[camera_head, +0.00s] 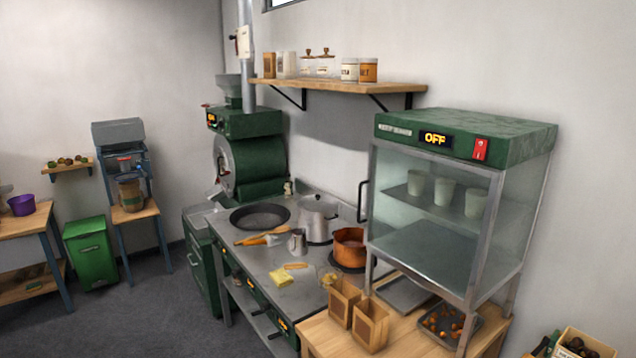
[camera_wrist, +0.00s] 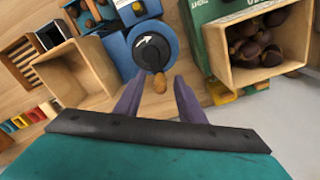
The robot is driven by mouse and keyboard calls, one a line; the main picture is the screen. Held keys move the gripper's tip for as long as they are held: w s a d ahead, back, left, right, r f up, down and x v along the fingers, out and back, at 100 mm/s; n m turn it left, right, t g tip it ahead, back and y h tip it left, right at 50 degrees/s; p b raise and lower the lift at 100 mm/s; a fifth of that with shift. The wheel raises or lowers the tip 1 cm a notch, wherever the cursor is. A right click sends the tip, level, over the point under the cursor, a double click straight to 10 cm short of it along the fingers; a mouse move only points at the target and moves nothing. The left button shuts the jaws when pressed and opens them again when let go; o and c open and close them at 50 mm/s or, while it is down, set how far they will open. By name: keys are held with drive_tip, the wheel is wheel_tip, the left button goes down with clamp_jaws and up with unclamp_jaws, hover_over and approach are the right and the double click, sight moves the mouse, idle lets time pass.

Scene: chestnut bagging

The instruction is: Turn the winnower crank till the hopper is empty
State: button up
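My gripper is not in the head view.
An empty wooden box (camera_wrist: 95,62) and a slatted crate (camera_wrist: 22,55) lie left of the machine. The head view shows a steel stove table (camera_head: 225,262), a glass cabinet (camera_head: 465,135) reading OFF, a green roaster (camera_head: 255,160), and open floor at the left.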

drive_tip(key=shift+r, duration=0.15)
drive_tip(key=shift+r+p, duration=2.35)
drive_tip(key=shift+r, duration=1.3)
clamp_jaws()
drive_tip(key=shift+f, duration=0.1)
